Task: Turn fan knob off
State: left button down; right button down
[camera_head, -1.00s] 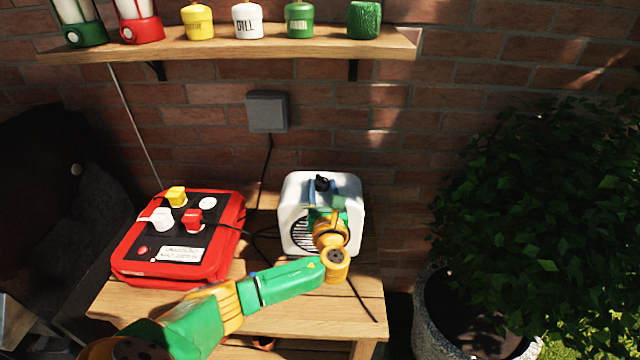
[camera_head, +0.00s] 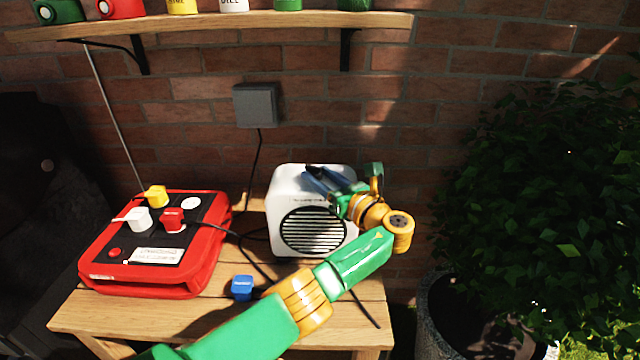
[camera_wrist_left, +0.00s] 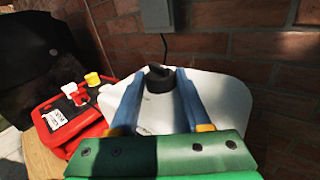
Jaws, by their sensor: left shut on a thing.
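The white fan (camera_head: 287,210) stands on the wooden table with its round dark grille (camera_head: 314,231) facing front. Its black knob (camera_wrist_left: 159,73) sits on top of the housing and shows in the left wrist view between my two blue fingertips. My left gripper (camera_head: 312,173) reaches over the fan's top from the right side and is shut on the knob. In the head view the fingers mostly cover the knob. My right gripper is not in view.
A red power box (camera_head: 100,262) with yellow, white and red plugs is at left. A blue cube (camera_head: 242,287) lies on the table (camera_head: 130,318). A grey wall box (camera_head: 256,105), a shelf (camera_head: 220,30) and a potted bush (camera_head: 540,200) are around.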

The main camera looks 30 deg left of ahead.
pick_arm(q)
jog(key=shift+r, duration=0.1)
jog(key=shift+c, duration=1.8)
grip_release()
jog(key=shift+a, duration=0.1)
jog(key=v, duration=0.7)
